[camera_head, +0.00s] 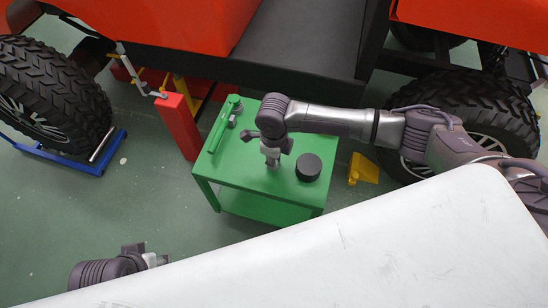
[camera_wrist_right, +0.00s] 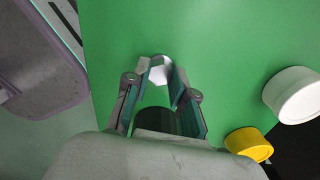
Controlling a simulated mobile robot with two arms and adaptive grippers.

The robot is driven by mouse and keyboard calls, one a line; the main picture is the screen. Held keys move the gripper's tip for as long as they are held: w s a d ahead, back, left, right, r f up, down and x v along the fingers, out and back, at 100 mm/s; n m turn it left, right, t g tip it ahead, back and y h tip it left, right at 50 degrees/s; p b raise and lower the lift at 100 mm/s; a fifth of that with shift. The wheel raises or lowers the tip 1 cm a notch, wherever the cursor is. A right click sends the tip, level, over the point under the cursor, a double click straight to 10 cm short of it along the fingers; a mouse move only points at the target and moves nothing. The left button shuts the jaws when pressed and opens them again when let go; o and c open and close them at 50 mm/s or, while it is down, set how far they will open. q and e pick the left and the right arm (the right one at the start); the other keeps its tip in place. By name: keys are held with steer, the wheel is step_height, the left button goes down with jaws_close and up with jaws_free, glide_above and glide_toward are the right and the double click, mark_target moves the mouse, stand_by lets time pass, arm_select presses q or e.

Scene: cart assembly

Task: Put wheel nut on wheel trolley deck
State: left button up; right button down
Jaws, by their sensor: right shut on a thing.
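My right gripper (camera_head: 272,162) is over the green table (camera_head: 250,198), pointing down. In the right wrist view its fingers (camera_wrist_right: 159,80) are shut on a small pale metal nut (camera_wrist_right: 160,70) at their tips, with the green top behind it. I cannot tell whether the nut touches the table. The blue wheel trolley (camera_head: 65,162) stands on the floor at the left, beneath a large tyre (camera_head: 50,95). My left gripper (camera_head: 148,258) is only partly seen at the lower left; its fingers are unclear.
A black cylinder (camera_head: 308,167) and a green tool (camera_head: 224,124) are on the table. A red post (camera_head: 178,127) stands at its left and a yellow block (camera_head: 362,169) at its right. The red vehicle (camera_head: 190,25) is behind. White (camera_wrist_right: 293,95) and yellow (camera_wrist_right: 248,145) round things show in the wrist view.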

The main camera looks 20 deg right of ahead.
steer(key=shift+f, duration=0.1)
steer(key=c, duration=0.9)
jaws_free()
steer(key=shift+r, duration=0.25)
step_height(320, 180, up, 12)
steer(key=shift+f, duration=0.25)
